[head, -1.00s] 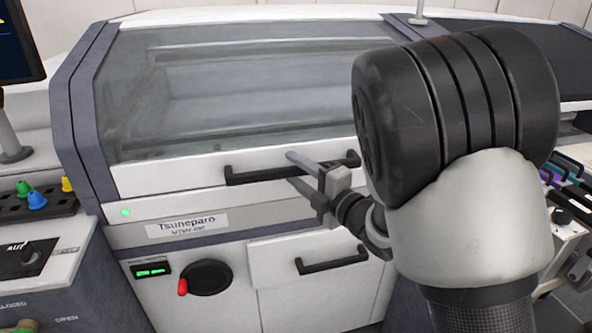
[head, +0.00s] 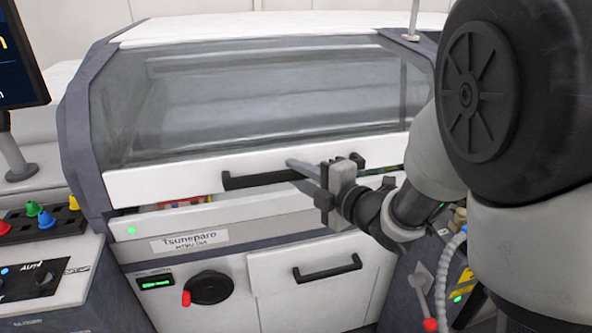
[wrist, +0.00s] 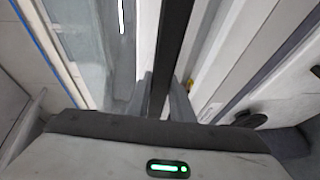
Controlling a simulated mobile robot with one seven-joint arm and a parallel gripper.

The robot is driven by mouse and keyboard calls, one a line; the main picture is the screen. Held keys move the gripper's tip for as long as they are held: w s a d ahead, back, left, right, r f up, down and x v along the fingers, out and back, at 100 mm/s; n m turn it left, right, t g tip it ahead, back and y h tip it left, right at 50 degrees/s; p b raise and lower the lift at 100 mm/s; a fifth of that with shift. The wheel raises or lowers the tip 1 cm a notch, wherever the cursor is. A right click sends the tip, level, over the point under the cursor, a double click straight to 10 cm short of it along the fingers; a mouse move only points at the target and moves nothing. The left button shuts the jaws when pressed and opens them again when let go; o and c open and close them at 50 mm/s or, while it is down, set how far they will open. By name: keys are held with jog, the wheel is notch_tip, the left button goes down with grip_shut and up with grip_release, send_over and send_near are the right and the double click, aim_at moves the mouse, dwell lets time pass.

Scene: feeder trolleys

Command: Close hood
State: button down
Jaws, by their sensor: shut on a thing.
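The hood (head: 150,180) of the machine has a clear window and a white front edge with a black bar handle (head: 250,180). Its lower edge stands slightly above the machine body, and red and yellow parts show through the narrow gap. My gripper (head: 303,174) is shut on the handle, right of its middle. In the wrist view the handle (wrist: 172,45) runs between the two fingers of my gripper (wrist: 164,95). My gripper and arm hide the handle's right part and the right end of the gap.
Below are a nameplate (head: 190,242), a lower drawer handle (head: 327,268) and a dark knob with a red lever (head: 210,288). A control panel (head: 50,280) and monitor (head: 22,55) stand at left. A red-knobbed lever (head: 424,292) stands at lower right.

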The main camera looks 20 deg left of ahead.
jog(key=shift+w+r, duration=0.1)
jog(key=shift+r, duration=0.1)
jog(key=c, duration=1.6)
grip_release()
jog(key=shift+f, duration=0.1)
jog(key=shift+o, duration=0.2)
jog(key=b+v, duration=0.7)
jog(key=v, duration=1)
jog(key=shift+d, duration=0.2)
